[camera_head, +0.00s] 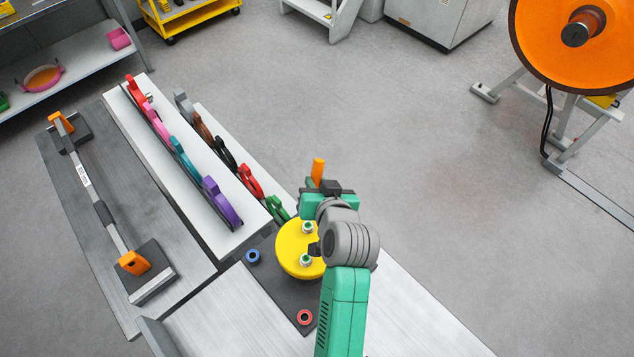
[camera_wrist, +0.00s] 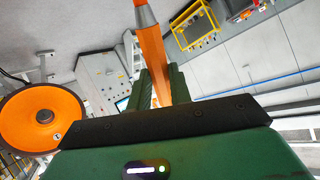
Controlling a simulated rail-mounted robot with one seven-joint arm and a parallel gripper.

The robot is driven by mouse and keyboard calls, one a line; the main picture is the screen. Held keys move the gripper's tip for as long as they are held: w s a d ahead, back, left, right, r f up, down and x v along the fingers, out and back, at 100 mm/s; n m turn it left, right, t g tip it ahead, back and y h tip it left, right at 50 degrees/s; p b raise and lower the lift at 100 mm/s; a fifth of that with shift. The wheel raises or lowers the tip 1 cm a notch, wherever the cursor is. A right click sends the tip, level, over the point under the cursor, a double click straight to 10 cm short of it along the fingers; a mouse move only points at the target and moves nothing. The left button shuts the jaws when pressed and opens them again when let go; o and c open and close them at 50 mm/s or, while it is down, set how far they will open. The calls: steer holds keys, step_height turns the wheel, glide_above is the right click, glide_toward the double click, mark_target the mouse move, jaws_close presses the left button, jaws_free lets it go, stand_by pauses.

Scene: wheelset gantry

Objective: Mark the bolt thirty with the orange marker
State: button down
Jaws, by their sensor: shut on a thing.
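The orange marker (camera_head: 318,168) stands up from my gripper (camera_head: 324,188) above the bench in the head view. In the wrist view the marker (camera_wrist: 151,48) has a grey tip pointing toward the top of the picture, and the green fingers of my gripper (camera_wrist: 160,84) are shut on it. An orange wheel (camera_head: 541,48) on a grey stand is at the upper right of the head view, well apart from my gripper. It also shows at the left of the wrist view (camera_wrist: 22,118). No bolt can be told as number thirty.
A yellow disc (camera_head: 291,258) with small silver and green parts lies beside my arm. Coloured tools (camera_head: 220,204) stand in racks. A torque-wrench-like bar (camera_head: 100,205) lies on the left bench. Open floor (camera_head: 430,150) lies between bench and wheel stand.

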steer(key=shift+f+b, duration=1.85)
steer(key=shift+f, duration=0.95)
steer(key=shift+f, duration=0.55)
steer(key=shift+w+a, duration=0.2)
steer(key=shift+w, duration=0.15)
steer(key=shift+w+a+b, duration=0.2)
steer(key=shift+w+b, duration=0.1)
steer(key=shift+s+d, duration=0.1)
steer(key=shift+s, duration=0.05)
steer(key=shift+s+d+f, duration=0.1)
steer(key=shift+s, duration=0.1)
